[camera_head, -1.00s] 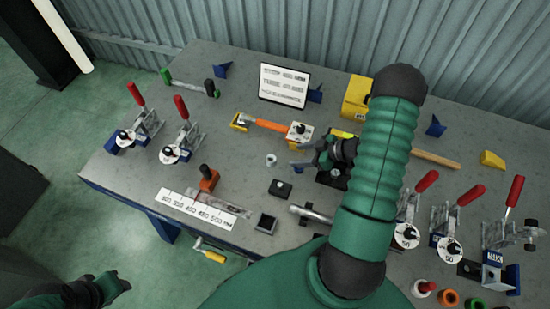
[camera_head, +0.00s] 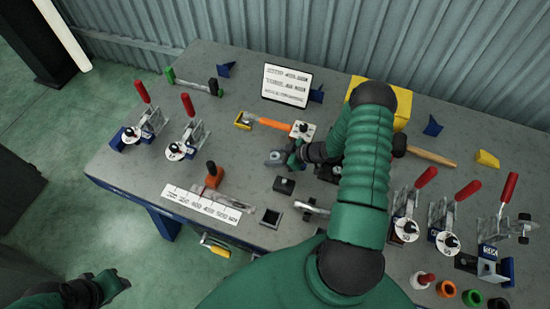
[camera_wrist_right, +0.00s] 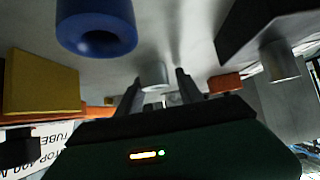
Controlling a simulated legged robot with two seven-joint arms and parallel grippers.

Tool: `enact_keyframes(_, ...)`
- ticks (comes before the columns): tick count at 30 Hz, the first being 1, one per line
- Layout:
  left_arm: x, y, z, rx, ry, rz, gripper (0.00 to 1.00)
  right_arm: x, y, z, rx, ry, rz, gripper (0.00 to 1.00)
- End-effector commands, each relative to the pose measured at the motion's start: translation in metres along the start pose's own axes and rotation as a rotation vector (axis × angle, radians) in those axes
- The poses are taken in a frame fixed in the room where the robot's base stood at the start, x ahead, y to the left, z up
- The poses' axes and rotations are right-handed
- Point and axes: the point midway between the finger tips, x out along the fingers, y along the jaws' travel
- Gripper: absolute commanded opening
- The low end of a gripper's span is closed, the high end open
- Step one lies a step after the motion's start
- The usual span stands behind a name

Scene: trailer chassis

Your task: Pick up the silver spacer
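The silver spacer (camera_wrist_right: 154,75) is a small, pale metal cylinder, seen in the right wrist view between and just beyond my right fingertips. My right gripper (camera_wrist_right: 158,86) is open, with one finger on each side of the spacer and visible gaps. In the head view, my right gripper (camera_head: 278,158) is low over the middle of the bench and covers most or all of the spacer. My left gripper (camera_head: 112,286) is at the lower left, off the bench; its finger opening is unclear.
An orange-handled tool (camera_head: 270,123) lies behind my right gripper. A black block (camera_head: 284,185) sits just in front of it. A red-brown block (camera_head: 212,176) and white ruler strip (camera_head: 202,205) are to the left. Toggle clamps (camera_head: 446,222) stand at right. A blue ring (camera_wrist_right: 96,25) looms in the wrist view.

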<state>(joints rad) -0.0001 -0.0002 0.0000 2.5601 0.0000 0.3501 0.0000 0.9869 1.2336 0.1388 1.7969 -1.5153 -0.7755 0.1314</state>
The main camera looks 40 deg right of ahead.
Motion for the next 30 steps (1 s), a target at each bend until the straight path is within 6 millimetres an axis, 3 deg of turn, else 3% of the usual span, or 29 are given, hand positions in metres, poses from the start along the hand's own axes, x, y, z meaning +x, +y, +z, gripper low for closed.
enact_keyframes(2, 0.000, 0.000, 0.000, -0.001, 0.000, 0.000, 0.36, -0.001, 0.002, 0.001, 0.001, 0.001, 0.001, 0.31)
enact_keyframes(9, 0.000, 0.000, 0.000, 0.000, 0.000, 0.000, 0.36, -0.002, 0.004, 0.003, 0.002, 0.004, 0.000, 0.00)
enact_keyframes(23, 0.000, 0.000, 0.000, 0.000, 0.000, 0.000, 0.36, -0.004, 0.003, -0.001, 0.001, -0.001, 0.002, 0.00)
enact_keyframes(30, 0.002, 0.000, 0.000, 0.000, 0.000, 0.000, 0.36, -0.031, 0.005, -0.036, -0.004, 0.002, 0.002, 0.00)
